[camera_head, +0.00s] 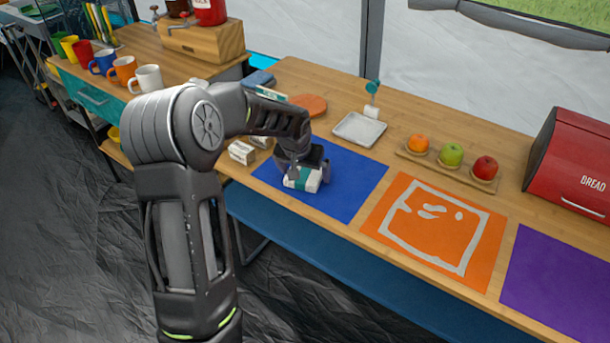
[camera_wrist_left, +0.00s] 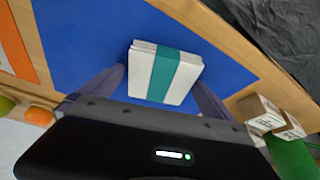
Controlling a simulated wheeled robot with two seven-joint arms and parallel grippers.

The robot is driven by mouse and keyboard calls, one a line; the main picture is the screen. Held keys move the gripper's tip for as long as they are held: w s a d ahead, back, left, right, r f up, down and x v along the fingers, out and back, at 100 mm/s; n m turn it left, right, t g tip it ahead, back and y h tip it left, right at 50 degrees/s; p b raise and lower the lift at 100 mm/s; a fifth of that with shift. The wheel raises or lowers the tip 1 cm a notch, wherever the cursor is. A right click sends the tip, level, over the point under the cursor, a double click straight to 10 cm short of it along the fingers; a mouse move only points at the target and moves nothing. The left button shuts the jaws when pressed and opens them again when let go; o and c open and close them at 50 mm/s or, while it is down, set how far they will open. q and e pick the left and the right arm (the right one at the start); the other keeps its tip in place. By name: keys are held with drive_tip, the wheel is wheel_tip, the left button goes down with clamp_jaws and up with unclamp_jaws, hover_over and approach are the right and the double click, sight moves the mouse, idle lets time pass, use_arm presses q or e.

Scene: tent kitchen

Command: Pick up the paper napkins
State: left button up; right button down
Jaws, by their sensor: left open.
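The paper napkins (camera_head: 305,179) are a white stack with a green band, lying on the blue mat (camera_head: 347,195). In the left wrist view the napkins (camera_wrist_left: 165,74) lie on the blue mat (camera_wrist_left: 80,40), between the two fingers. My left gripper (camera_head: 303,168) is just above the napkins, with its fingers apart on either side of them. It also shows in the left wrist view (camera_wrist_left: 160,88), open. I cannot tell whether the fingers touch the napkins. My right gripper is not in view.
Small boxes (camera_head: 242,152) stand left of the blue mat. A white tray (camera_head: 359,129) is behind it. An orange mat (camera_head: 436,226) and a purple mat (camera_head: 560,280) lie to the right. A fruit board (camera_head: 447,168) and a red bread box (camera_head: 572,165) are at the back right.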

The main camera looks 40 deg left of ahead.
sight(304, 173)
use_arm(q)
drive_tip(key=shift+c, duration=0.3)
drive_tip(key=c, duration=1.2)
drive_tip(key=shift+c, duration=0.2)
drive_tip(key=shift+r+p, duration=0.4)
drive_tip(key=shift+r, duration=0.1)
wheel_tip(304, 173, up, 10)
drive_tip(key=shift+f, duration=0.25)
